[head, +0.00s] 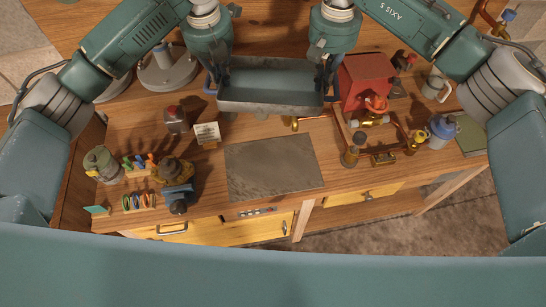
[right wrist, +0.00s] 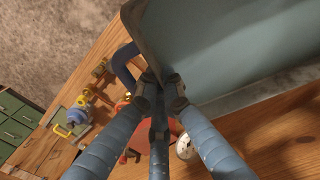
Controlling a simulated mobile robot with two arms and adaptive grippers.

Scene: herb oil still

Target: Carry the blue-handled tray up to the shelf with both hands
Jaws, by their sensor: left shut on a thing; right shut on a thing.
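The grey metal tray (head: 270,84) with blue handles hangs between my two grippers above the back of the bench in the head view. It looks roughly level and its visible inside is empty. My left gripper (head: 219,84) is shut at the tray's left end, by the left blue handle (head: 208,86). My right gripper (head: 325,84) is shut at the right end. In the right wrist view, the right gripper (right wrist: 161,88) closes on the blue handle (right wrist: 125,65) beside the tray wall (right wrist: 225,45). The shelf cannot be made out for certain.
A red box (head: 366,80) stands close to the tray's right end, with brass fittings in front. A grey slab (head: 273,167) lies mid-bench. A dark jar (head: 176,120) and a small card stand (head: 207,134) are at the left. A grey round base (head: 167,68) stands behind.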

